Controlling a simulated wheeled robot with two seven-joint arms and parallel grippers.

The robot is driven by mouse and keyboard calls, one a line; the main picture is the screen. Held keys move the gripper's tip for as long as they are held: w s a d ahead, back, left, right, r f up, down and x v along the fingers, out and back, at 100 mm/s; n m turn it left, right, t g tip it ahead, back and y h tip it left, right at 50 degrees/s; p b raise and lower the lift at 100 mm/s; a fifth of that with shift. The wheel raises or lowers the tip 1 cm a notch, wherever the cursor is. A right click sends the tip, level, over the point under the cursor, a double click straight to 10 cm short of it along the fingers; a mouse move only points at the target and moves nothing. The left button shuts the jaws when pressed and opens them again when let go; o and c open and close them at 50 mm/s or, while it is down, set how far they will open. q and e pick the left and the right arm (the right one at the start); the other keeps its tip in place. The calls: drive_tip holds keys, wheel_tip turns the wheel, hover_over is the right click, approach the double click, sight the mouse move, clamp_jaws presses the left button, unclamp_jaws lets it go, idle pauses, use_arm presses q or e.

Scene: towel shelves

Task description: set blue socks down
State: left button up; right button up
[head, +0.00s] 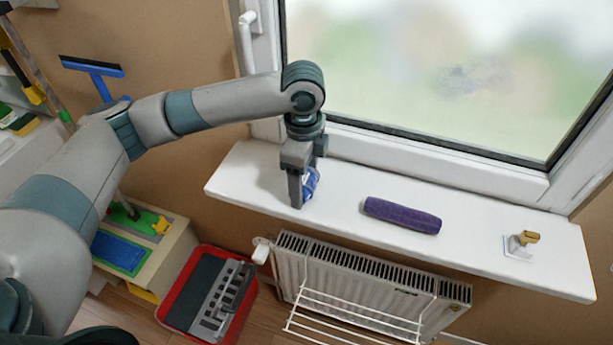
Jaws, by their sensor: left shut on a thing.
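The blue socks (311,183) are a small blue bundle at the left part of the white windowsill (350,185). My left gripper (303,188) points down from above and is shut on the blue socks, with its near finger covering part of them. The bundle is at or just above the sill surface; I cannot tell whether it touches. My right gripper is not in the head view.
A rolled purple towel (402,215) lies on the sill to the right. A small holder with a yellow-brown top (521,243) stands further right. The window (430,80) rises behind. A radiator (370,280) and a red-rimmed tray (208,295) are below.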

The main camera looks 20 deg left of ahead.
sight(304, 179)
use_arm(q)
drive_tip(key=shift+f, duration=0.1)
drive_tip(key=o, duration=1)
drive_tip(key=shift+o, duration=0.2)
drive_tip(key=shift+r, duration=0.6)
wheel_tip(304, 179, up, 11)
drive_tip(key=b, duration=0.3)
